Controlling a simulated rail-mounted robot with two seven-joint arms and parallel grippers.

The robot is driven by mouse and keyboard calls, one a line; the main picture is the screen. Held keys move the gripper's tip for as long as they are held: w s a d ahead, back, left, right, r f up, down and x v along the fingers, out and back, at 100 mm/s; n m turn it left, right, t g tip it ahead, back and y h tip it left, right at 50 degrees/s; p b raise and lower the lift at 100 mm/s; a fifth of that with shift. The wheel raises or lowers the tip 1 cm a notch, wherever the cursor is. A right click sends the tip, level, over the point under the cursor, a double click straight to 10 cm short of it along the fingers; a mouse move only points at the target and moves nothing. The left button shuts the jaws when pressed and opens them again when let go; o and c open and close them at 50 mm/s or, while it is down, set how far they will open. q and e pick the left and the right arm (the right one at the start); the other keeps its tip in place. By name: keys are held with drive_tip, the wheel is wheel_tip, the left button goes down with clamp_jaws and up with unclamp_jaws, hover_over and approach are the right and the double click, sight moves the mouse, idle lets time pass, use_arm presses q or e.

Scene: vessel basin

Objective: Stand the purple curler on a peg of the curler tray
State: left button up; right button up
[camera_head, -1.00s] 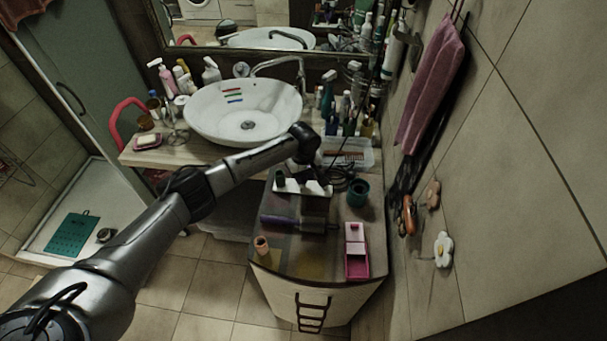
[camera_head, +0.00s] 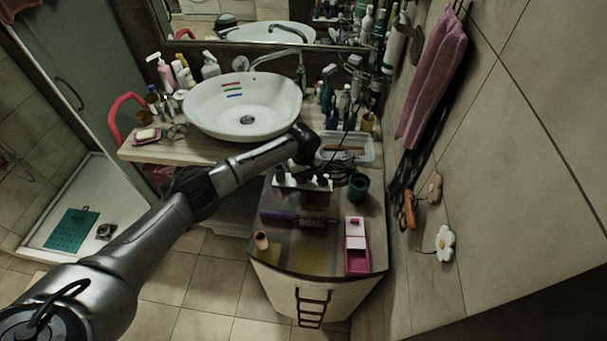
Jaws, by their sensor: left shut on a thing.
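My left gripper (camera_head: 303,166) points down over the back of the small cabinet top, at the white curler tray (camera_head: 290,183). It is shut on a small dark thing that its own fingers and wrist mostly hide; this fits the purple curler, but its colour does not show. The tray is a narrow white strip with dark upright shapes on it, one at its left end (camera_head: 280,174) and one at its right (camera_head: 323,181). I cannot tell whether the held thing touches a peg. My right gripper is not in view.
A brush with a purple handle (camera_head: 278,215) lies in front of the tray. A tan cylinder (camera_head: 262,241) stands front left, a pink box (camera_head: 357,258) front right, a teal cup (camera_head: 358,187) right of the tray. A washbasin (camera_head: 215,115) stands behind left.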

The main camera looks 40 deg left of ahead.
use_arm(q)
drive_tip(key=o, duration=1)
drive_tip(key=shift+c, duration=0.2)
drive_tip(key=shift+r, duration=0.1)
drive_tip(key=shift+r, duration=0.35)
wheel_tip(320, 180, up, 13)
drive_tip(key=shift+b, duration=0.35)
